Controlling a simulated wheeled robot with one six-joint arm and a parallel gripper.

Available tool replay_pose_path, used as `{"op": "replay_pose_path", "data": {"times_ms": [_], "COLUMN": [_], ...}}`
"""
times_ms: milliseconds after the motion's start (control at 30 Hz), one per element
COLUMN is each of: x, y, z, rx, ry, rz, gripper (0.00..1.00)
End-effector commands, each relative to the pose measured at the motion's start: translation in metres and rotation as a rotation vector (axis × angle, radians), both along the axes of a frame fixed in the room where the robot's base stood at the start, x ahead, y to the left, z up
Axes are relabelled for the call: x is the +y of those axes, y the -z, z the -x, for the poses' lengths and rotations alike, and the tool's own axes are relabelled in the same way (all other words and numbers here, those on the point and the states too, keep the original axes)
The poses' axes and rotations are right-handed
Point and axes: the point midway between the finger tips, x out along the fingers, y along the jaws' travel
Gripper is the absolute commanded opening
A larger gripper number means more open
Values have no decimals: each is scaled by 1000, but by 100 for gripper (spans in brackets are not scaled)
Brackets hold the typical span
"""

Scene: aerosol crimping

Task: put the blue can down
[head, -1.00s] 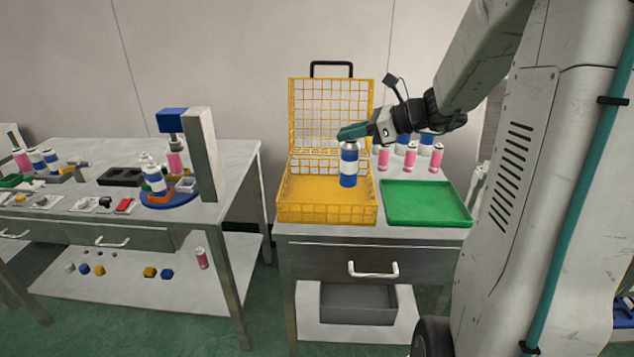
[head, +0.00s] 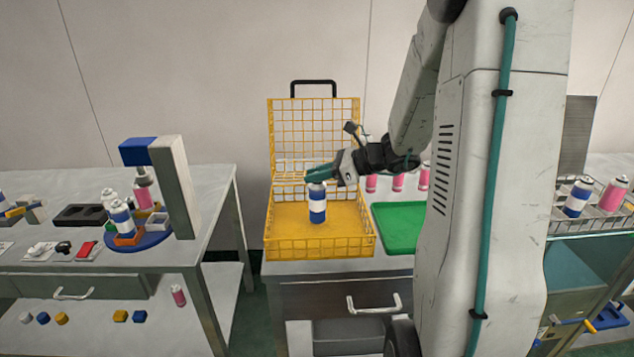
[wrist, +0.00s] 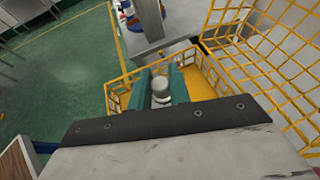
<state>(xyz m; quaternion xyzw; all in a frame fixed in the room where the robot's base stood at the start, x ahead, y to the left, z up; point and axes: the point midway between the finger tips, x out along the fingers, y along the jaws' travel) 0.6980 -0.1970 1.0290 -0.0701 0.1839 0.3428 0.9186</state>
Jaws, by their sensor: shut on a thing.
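The blue can (head: 317,208) has a white band and stands upright in my gripper (head: 319,176). My gripper is shut on its top. In the head view the can shows over the floor of the open yellow wire basket (head: 345,250); I cannot tell whether its base touches that floor. In the wrist view the can's pale top (wrist: 160,88) sits between the two teal fingers of my gripper (wrist: 160,90), with the basket's yellow mesh (wrist: 118,95) around and below.
The basket's lid (head: 315,125) stands up at the back. A green tray (head: 394,226) lies right of the basket, with pink cans (head: 397,182) behind it. A crimping station (head: 160,185) stands on the left table. A wire rack with cans (head: 578,197) is at the far right.

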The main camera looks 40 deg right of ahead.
Motion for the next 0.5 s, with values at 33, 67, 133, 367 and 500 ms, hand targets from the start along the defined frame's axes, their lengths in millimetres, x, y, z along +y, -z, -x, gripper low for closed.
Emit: {"op": "replay_pose_path", "data": {"times_ms": [33,67,133,367,500], "x": [0,1,1,2,2], "y": [9,13,20,20,23], "z": [0,0,0,-1,0], "rx": [3,3,1,-1,1], "ry": [0,0,-1,-2,-3], "rz": [-3,-5,-3,-1,-1], "gripper": [0,0,0,0,24]}}
